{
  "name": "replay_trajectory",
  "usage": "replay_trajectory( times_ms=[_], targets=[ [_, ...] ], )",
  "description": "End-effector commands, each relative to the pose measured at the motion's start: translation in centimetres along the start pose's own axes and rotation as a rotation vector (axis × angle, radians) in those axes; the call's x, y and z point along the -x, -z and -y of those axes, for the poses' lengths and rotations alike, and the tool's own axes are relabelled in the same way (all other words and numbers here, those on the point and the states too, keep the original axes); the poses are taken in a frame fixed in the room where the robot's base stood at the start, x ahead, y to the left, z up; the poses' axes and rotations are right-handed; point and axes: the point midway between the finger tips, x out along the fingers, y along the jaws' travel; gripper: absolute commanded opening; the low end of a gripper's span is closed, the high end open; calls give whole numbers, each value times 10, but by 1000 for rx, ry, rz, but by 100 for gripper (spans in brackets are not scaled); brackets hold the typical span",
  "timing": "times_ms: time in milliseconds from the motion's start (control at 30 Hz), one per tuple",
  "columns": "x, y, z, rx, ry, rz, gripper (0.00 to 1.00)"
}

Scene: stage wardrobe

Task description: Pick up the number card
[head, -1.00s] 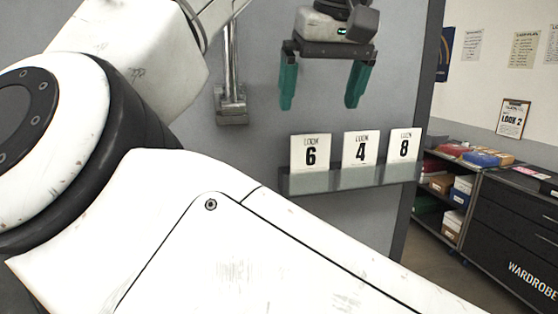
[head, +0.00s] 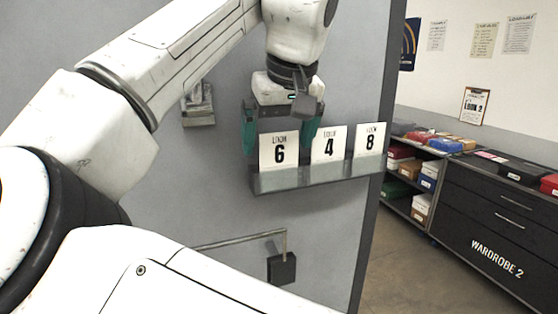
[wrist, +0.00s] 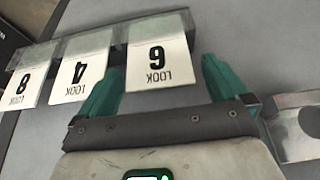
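Three white number cards stand upright in a row on a grey wall ledge (head: 320,176). The card reading LOOK 6 (head: 279,151) is at the left, LOOK 4 (head: 329,144) in the middle and LOOK 8 (head: 369,140) at the right. My gripper (head: 279,138) is open, its teal fingers hanging down behind or beside the 6 card. In the wrist view the 6 card (wrist: 157,64) appears between the open fingers (wrist: 163,80), upside down, with 4 (wrist: 80,72) and 8 (wrist: 24,84) to the left. I cannot tell whether the fingers touch any card.
A metal bracket (head: 198,106) is on the wall left of the ledge. Below is a rail with a dark block (head: 282,268). At the right stand shelves of boxes (head: 420,190) and a black drawer cabinet (head: 500,222).

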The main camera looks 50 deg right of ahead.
Motion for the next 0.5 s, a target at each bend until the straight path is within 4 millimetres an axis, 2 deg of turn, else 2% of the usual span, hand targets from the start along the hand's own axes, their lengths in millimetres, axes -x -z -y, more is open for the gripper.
replay_trajectory(
  times_ms=[67, 500],
  targets=[
    [0, 0, 0, 0, 0, 0, 93],
    [0, 0, 0, 0, 0, 0, 51]
  ],
)
